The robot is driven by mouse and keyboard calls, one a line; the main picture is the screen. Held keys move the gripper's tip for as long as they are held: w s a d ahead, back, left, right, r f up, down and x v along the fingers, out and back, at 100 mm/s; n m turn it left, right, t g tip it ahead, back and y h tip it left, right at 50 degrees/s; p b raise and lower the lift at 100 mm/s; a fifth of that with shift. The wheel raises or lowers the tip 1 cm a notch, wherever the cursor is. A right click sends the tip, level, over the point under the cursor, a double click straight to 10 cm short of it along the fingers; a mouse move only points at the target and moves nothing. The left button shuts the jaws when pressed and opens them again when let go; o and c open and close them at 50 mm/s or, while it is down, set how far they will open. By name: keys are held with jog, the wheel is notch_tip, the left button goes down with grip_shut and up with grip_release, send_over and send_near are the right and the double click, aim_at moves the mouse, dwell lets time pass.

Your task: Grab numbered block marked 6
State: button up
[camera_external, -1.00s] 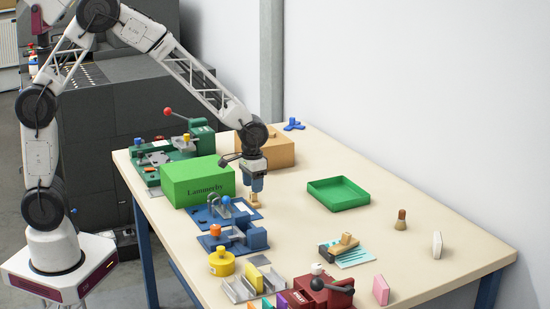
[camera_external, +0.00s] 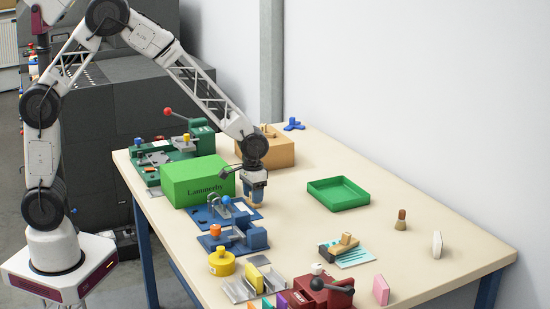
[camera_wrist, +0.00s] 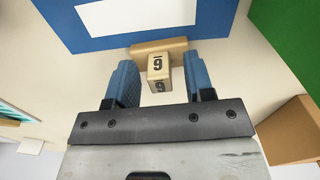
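The block marked 6 (camera_wrist: 158,63) is light wood with dark, underlined digits that appear upside down in the wrist view. It lies between the two blue fingers of my gripper (camera_wrist: 160,80), with a visible gap on each side. My gripper is open and does not appear to touch it. A wider light wood piece (camera_wrist: 142,49) adjoins the block's far side; I cannot tell whether it is part of it. In the external view my gripper (camera_external: 255,202) is low over the table, right of the green box, and hides the block.
A green box marked Lammerby (camera_external: 197,184) and a blue fixture (camera_external: 240,215) stand close to my gripper. A wooden box (camera_external: 280,154) is behind it. A green tray (camera_external: 338,204) lies to the right, with clear tabletop between. Several other fixtures and small items crowd the front.

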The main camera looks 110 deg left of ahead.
grip_shut()
jog(key=shift+r, duration=0.1)
jog(key=shift+r, duration=4.9)
